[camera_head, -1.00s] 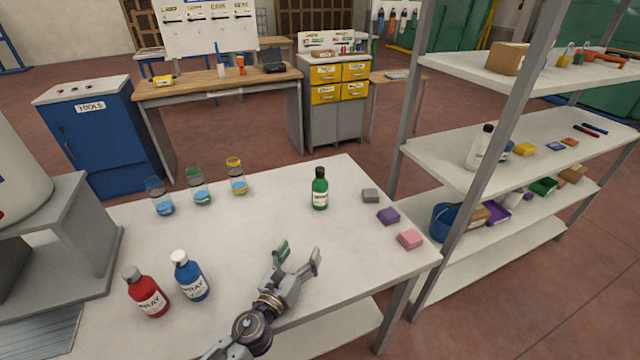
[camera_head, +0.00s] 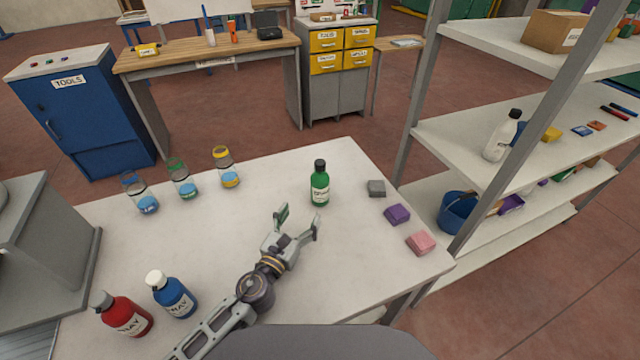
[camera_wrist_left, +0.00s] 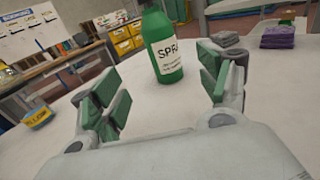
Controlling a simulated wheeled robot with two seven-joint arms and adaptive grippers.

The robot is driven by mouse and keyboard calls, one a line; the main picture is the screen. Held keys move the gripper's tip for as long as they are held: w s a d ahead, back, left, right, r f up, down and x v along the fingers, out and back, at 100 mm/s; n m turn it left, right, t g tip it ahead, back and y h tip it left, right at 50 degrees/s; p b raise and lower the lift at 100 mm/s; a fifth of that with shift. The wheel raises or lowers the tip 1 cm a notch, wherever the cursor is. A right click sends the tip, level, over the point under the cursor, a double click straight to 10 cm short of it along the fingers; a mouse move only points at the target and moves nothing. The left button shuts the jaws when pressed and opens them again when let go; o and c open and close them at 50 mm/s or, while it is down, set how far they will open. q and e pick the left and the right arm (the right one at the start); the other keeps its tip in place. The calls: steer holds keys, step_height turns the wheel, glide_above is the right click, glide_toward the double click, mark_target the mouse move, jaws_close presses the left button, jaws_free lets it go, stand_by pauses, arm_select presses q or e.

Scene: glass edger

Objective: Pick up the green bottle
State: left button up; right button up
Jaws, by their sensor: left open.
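The green bottle (camera_head: 319,184) stands upright on the white table (camera_head: 200,230), with a dark cap and a white label. In the left wrist view the green bottle (camera_wrist_left: 163,45) stands ahead, between the fingers in the picture but beyond the tips; its cap is cut off by the top edge. My left gripper (camera_head: 299,221) is open and empty, just short of the bottle on its near side, fingers pointing towards it. In the left wrist view both fingers of the left gripper (camera_wrist_left: 160,85) show green pads, spread wide. My right gripper is not in view.
A red bottle (camera_head: 125,315) and a blue bottle (camera_head: 174,295) stand at the table's near left. Several jars (camera_head: 183,180) stand at the back left. Grey, purple (camera_head: 397,214) and pink blocks lie right of the green bottle. A shelf rack (camera_head: 480,150) stands at right.

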mark_target(316, 192)
arm_select(q)
steer(key=shift+s+r, duration=0.1)
steer(key=shift+s, duration=0.1)
steer(key=shift+w, duration=0.1)
steer(key=shift+p+x, duration=0.55)
steer(key=shift+x, duration=3.75)
steer(key=shift+d, duration=0.1)
steer(key=shift+x, duration=2.55)
steer(key=shift+d, duration=0.1)
steer(key=shift+c, duration=0.4)
steer(key=c, duration=1.4)
steer(key=shift+c, duration=0.2)
